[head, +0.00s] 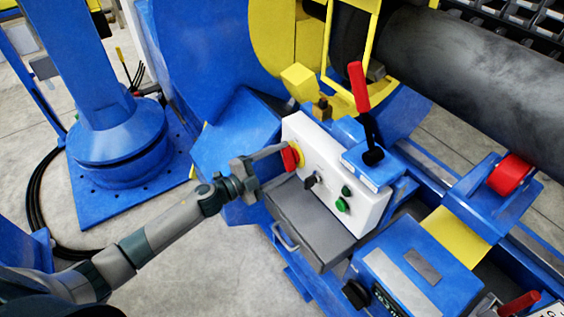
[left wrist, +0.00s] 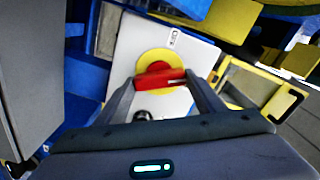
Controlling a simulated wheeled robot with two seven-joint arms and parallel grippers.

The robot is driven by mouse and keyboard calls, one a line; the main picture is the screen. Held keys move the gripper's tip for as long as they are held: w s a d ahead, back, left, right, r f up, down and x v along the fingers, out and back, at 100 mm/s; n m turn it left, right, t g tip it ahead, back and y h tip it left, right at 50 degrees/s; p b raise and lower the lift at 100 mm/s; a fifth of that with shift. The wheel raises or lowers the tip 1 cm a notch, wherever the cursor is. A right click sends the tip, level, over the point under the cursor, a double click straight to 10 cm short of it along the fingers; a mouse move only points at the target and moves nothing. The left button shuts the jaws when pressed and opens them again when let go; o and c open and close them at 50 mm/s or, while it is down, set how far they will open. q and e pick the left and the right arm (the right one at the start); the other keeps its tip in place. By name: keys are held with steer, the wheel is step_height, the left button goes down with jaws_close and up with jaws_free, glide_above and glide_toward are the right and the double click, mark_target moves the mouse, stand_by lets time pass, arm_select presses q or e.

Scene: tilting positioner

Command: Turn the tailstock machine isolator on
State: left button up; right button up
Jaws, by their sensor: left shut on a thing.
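The isolator is a red handle (head: 290,158) on a yellow round plate (head: 300,150), at the left end of a white control panel (head: 318,160). In the left wrist view, the red handle (left wrist: 160,79) lies nearly level across the yellow plate (left wrist: 152,62), with a small label (left wrist: 174,39) above it too small to read. My left gripper (head: 280,160) reaches in from the left with its fingers at the handle. In the left wrist view, the left gripper (left wrist: 163,90) has a finger at each end of the handle and is shut on it. My right gripper is not in view.
The panel also has a black knob (head: 311,181) and green buttons (head: 342,204). A grey drawer box (head: 310,222) sits below it. A red-handled lever (head: 359,88) stands at the right, and yellow framework is above. The floor at lower left is partly clear.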

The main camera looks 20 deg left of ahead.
arm_select(q)
steer(key=shift+f+m, duration=0.1)
steer(key=shift+m, duration=0.8)
steer(key=shift+m+b, duration=0.3)
steer(key=shift+m, duration=1.2)
steer(key=shift+m+b, duration=0.3)
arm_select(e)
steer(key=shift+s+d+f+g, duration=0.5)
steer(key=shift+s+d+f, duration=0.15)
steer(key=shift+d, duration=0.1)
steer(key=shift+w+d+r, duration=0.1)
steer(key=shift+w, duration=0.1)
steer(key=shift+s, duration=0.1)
arm_select(q)
steer(key=o, duration=0.9)
steer(key=shift+o, duration=0.8)
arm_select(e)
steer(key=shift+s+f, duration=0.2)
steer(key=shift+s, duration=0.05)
arm_select(q)
steer(key=shift+s, duration=0.1)
